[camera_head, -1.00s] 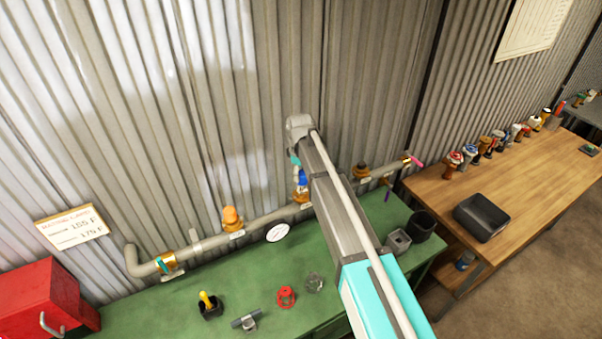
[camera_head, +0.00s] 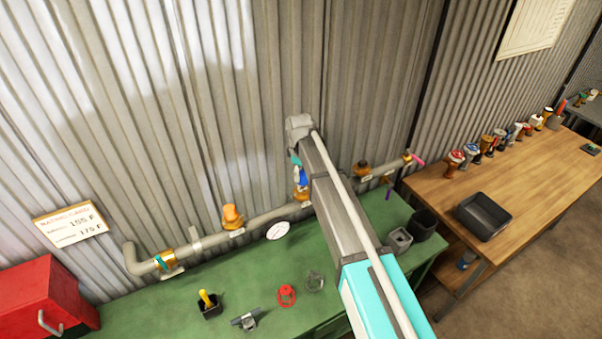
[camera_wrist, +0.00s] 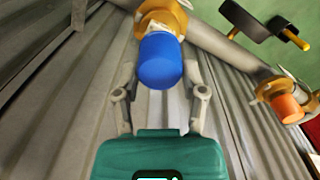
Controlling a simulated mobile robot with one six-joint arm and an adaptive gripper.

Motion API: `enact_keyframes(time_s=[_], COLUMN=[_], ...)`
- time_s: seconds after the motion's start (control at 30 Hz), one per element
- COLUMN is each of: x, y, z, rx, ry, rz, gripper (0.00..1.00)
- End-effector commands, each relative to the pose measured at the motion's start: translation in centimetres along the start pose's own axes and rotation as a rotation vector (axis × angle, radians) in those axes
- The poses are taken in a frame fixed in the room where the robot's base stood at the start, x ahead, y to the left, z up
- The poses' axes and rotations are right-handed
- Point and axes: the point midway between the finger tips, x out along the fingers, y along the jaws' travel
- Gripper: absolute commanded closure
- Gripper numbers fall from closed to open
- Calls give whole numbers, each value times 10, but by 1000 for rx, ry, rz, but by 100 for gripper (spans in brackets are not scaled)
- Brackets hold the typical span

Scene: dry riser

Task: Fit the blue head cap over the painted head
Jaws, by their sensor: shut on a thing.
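The blue head cap (camera_wrist: 160,62) is held between the two fingers of my gripper (camera_wrist: 160,76) in the wrist view. The cap also shows beside my arm in the head view (camera_head: 300,178). My gripper is shut on it. A brass-coloured fitting (camera_wrist: 162,16) on the pipe lies directly at the cap's far end. It shows just below the cap in the head view (camera_head: 300,195). The cap hides part of this fitting, so I cannot tell how far it is seated. Another fitting with an orange top (camera_head: 232,216) stands farther left on the pipe.
The grey pipe (camera_head: 265,222) runs along the corrugated wall above a green bench (camera_head: 150,306). A red handwheel (camera_head: 287,294), a black holder with a yellow tool (camera_head: 209,305) and dark cups (camera_head: 422,225) stand there. A red box (camera_head: 45,300) is at left.

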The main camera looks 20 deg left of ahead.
Motion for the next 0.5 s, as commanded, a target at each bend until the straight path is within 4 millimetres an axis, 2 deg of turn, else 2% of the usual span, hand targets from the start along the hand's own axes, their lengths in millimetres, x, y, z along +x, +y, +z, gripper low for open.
enact_keyframes(time_s=[0.5], x=[10], y=[0], z=[0], rx=[0], ry=[0], rz=[0], gripper=[65])
